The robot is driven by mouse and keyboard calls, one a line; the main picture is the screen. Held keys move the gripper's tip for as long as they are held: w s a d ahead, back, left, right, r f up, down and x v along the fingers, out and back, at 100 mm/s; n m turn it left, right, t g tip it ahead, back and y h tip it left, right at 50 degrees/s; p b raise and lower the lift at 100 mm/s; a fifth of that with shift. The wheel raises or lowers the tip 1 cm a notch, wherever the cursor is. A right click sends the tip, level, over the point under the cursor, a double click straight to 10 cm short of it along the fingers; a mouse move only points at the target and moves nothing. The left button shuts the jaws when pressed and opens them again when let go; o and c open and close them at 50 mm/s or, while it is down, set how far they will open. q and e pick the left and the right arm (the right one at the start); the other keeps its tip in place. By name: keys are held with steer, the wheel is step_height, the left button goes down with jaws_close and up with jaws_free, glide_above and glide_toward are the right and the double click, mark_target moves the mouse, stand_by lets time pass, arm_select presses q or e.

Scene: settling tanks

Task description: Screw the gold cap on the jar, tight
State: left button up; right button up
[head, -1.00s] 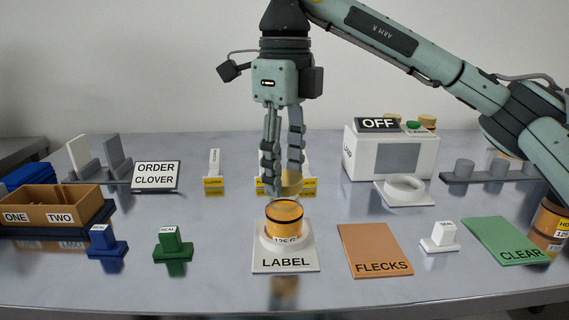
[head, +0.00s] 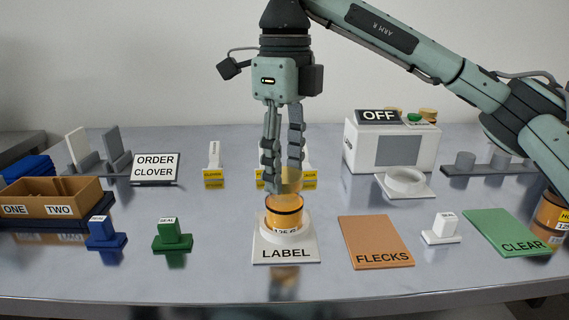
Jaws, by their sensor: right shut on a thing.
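The amber jar (head: 285,214) stands upright in the white holder marked LABEL (head: 300,245), at the front middle of the table. A dark ring shows around it, with a white label below. My right gripper (head: 282,184) points straight down over the jar, its fingers shut on the gold cap (head: 291,181). The cap is directly over the jar's mouth, at or very close to the rim; I cannot tell whether they touch. The fingers partly hide the cap. My left gripper is not in view.
An orange FLECKS mat (head: 374,240), a white stamp (head: 442,228) and a green CLEAR mat (head: 503,235) lie right. Blue (head: 104,233) and green (head: 172,236) stamps stand left, near a two-part tray (head: 60,203). A white machine marked OFF (head: 360,150) stands behind.

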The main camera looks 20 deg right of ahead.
steer(key=shift+f, duration=0.3)
stand_by(0.5)
steer(key=shift+f+b, duration=0.5)
steer(key=shift+b, duration=0.05)
stand_by(1.1)
steer(key=o, duration=0.9)
steer(key=shift+c, duration=0.2)
steer(key=shift+o, duration=0.2)
steer(key=o, duration=0.4)
steer(key=shift+o, duration=0.2)
steer(key=shift+r, duration=0.1)
